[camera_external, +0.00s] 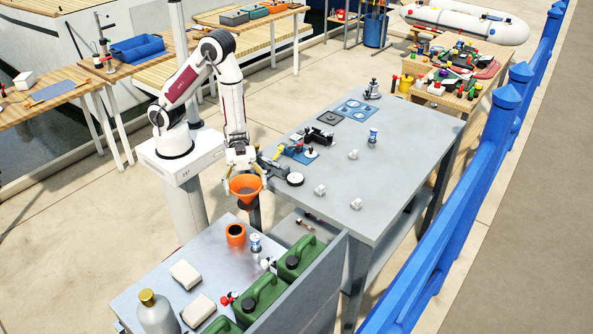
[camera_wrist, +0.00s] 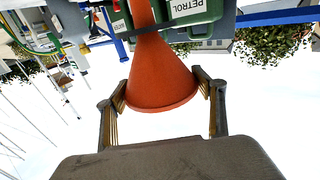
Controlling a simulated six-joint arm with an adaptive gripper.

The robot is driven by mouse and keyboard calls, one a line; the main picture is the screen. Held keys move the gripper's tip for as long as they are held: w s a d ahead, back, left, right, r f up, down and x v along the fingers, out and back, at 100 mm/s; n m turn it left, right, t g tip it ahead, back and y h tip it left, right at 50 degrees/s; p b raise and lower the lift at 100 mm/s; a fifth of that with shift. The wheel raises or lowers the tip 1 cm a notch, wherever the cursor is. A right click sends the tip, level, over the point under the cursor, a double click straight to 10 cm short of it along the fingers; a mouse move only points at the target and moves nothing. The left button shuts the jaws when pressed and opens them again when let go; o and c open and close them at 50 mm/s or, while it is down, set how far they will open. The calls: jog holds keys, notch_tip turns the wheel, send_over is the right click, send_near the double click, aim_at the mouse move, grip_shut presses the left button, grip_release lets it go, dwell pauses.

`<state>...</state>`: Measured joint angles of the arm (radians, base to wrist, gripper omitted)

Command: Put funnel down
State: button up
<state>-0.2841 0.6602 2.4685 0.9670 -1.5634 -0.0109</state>
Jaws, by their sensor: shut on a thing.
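An orange funnel (camera_external: 246,187) is in my gripper (camera_external: 245,174) in the external view, wide mouth up and upright.
On the lower bench stand an orange cup-like holder (camera_external: 236,236), a small can (camera_external: 256,243), green petrol canisters (camera_external: 300,257), white blocks (camera_external: 186,274) and a grey bottle (camera_external: 157,312). The larger table (camera_external: 400,165) holds small cups and tools. A grey panel edges the bench on the right.

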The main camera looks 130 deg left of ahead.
jog(key=w+a+r+n+t+y, duration=0.1)
jog(key=w+a+n+y, duration=0.3)
jog(key=a, duration=0.9)
jog(key=w+a+r+n+y, duration=0.2)
jog(key=w+a+n+y, duration=0.2)
jog(key=a, duration=0.9)
jog(key=w+a+r+n+t+y, duration=0.1)
jog(key=w+a+n+y, duration=0.3)
jog(key=w+a+y, duration=0.4)
jog(key=a+r+y, duration=0.1)
jog(key=a+y, duration=0.1)
jog(key=a, duration=0.3)
jog(key=shift+a+r+t, duration=0.25)
jog(key=shift+r+t, duration=0.05)
jog(key=shift+w, duration=0.1)
notch_tip(320, 180, down, 6)
jog(key=shift+f, duration=0.2)
jog(key=shift+f, duration=1.75)
jog(key=shift+f, duration=0.15)
